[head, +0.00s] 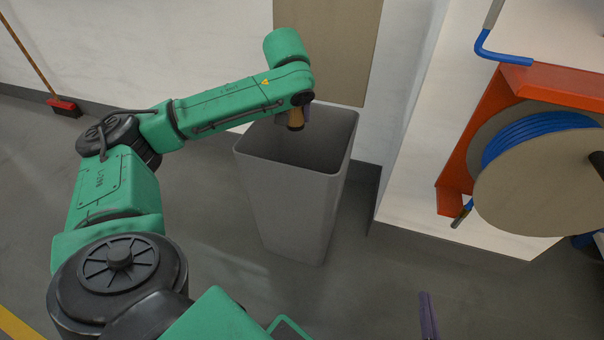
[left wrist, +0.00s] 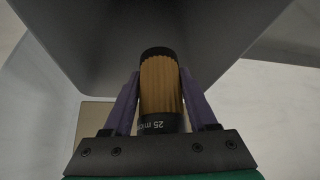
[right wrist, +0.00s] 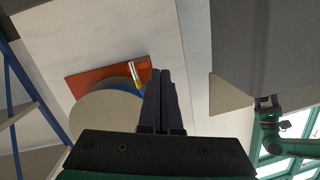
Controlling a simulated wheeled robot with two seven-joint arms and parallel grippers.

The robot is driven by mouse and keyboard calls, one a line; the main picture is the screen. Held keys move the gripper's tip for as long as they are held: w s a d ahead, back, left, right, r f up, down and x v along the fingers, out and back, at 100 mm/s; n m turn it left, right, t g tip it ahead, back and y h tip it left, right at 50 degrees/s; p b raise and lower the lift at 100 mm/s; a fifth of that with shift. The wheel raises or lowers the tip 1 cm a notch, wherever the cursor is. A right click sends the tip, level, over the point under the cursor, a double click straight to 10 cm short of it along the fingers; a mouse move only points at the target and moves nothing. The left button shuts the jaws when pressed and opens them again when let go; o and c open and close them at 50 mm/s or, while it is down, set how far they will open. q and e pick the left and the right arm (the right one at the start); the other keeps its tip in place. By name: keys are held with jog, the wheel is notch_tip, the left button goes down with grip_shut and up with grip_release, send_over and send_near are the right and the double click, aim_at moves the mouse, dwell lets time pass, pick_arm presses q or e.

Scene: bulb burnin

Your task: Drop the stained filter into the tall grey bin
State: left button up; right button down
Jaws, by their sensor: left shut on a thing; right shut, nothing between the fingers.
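The stained filter (head: 296,119) is a small brown pleated cylinder with black ends. My left gripper (head: 294,112) is shut on it and holds it over the mouth of the tall grey bin (head: 295,200). In the left wrist view the filter (left wrist: 160,85) sits between the two purple fingers, with white lettering on its near black end. The bin's inner walls (left wrist: 110,45) show behind it there. My right gripper (right wrist: 166,100) is shut and empty; only a purple fingertip of it (head: 428,315) shows low in the head view.
A cable reel (head: 540,180) with blue cable on an orange bracket (head: 480,140) is at the right wall. A red-headed broom (head: 64,107) leans at the far left. Clear floor lies around the bin.

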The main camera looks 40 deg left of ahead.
pick_arm(q)
jog(key=shift+f, duration=0.15)
jog(key=o, duration=1.4)
jog(key=shift+o, duration=0.2)
pick_arm(e)
jog(key=shift+w+r, duration=0.4)
jog(key=shift+r, duration=0.05)
